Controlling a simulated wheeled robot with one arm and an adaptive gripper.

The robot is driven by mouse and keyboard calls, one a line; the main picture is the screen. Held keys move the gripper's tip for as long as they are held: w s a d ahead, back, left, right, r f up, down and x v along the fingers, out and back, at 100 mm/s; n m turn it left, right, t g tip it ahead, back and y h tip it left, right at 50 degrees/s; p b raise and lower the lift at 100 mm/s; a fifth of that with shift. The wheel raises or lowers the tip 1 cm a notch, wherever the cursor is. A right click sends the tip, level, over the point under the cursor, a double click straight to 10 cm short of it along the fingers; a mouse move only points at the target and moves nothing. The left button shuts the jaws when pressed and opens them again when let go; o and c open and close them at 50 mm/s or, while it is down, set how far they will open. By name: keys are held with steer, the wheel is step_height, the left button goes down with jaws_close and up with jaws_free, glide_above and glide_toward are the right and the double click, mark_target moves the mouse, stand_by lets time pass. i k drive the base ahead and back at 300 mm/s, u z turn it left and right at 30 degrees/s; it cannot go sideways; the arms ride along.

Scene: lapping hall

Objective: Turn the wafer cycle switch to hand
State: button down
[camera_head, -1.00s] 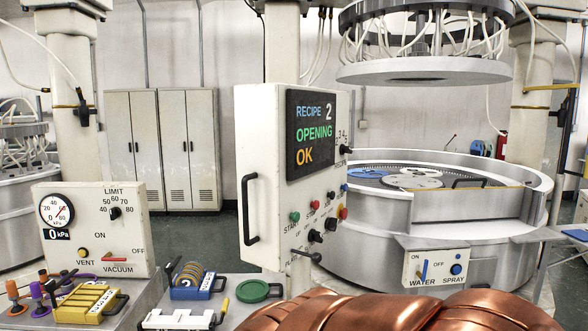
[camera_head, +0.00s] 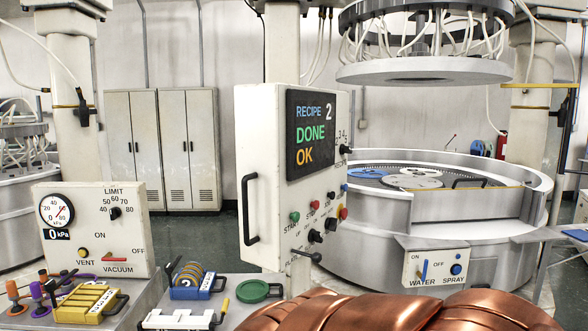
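The control cabinet (camera_head: 265,130) stands in the middle of the view. Its screen (camera_head: 310,135) reads RECIPE 2, DONE, OK. Below the screen are a green button (camera_head: 294,217), red buttons and several black knobs. One black knob (camera_head: 315,237) sits at the lower middle, and a lever with a dark ball end (camera_head: 315,257) sticks out at the bottom. The labels beside them are too small or slanted to read fully, so I cannot tell which control is the wafer cycle switch. My gripper is not in view; a copper-coloured part of my arm fills the bottom edge.
A vacuum panel (camera_head: 90,205) with a gauge stands at left. Yellow (camera_head: 88,305) and blue (camera_head: 192,290) holders and a green ring (camera_head: 253,291) lie on the bench. The round lapping machine (camera_head: 400,235) is at right, with a water and spray panel (camera_head: 436,269) in front.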

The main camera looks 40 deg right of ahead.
mark_target(331, 223)
steer(key=z, duration=1.3)
steer(key=k, duration=0.45)
steer(key=z, duration=1.1)
steer(key=i, duration=1)
steer(key=u, duration=2.05)
steer(key=i, duration=0.2)
steer(key=z, duration=0.1)
